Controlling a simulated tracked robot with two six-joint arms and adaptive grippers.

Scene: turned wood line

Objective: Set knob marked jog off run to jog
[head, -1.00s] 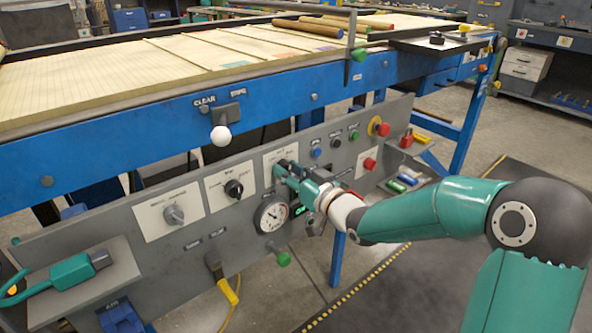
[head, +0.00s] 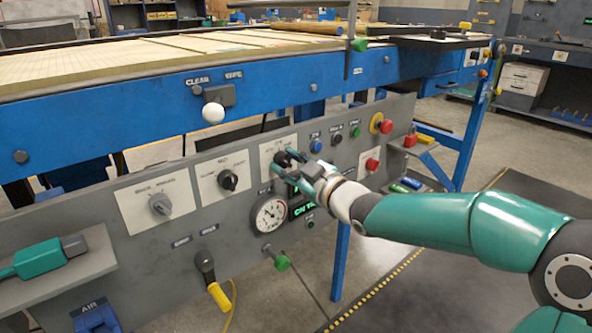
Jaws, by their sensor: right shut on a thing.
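A white plate (head: 267,152) on the grey control panel carries a black knob (head: 283,158). The lettering above the knob is too small to read surely, and the knob's pointer is hidden. My right gripper (head: 288,167) reaches this knob from the right, with its fingers shut on it. The gripper and wrist cover the lower right part of the plate. My left gripper is not in view.
A round gauge (head: 270,214) and a lit green display (head: 302,209) sit just below my gripper. Two more knobs, a black one (head: 228,180) and a grey one (head: 160,204), are to the left. Blue, black and green buttons and a red emergency stop (head: 386,126) are to the right.

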